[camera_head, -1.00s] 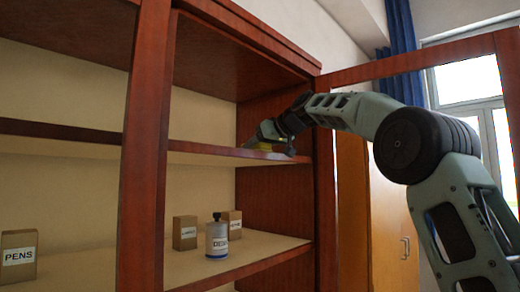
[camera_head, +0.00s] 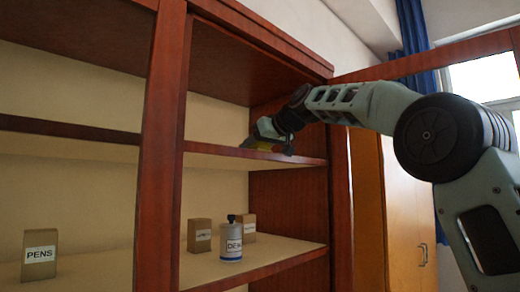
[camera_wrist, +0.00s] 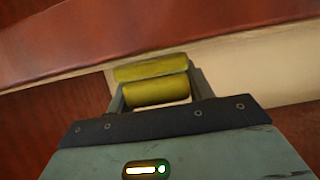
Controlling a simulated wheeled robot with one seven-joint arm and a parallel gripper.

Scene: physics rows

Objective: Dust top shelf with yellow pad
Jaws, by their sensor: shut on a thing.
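My gripper (camera_head: 258,136) reaches into the right bay of the cabinet at the upper shelf (camera_head: 222,154). It is shut on the yellow pad (camera_wrist: 158,92), which shows between the fingers in the wrist view. In the head view only a little of the yellow pad (camera_head: 251,142) shows beside my gripper, at the shelf's surface near its right end. I cannot tell whether the pad touches the shelf. The shelf's top is seen almost edge-on, so its surface is mostly hidden.
A cabinet upright (camera_head: 160,150) divides the bays. An open door frame (camera_head: 425,57) stands at right, behind my arm.

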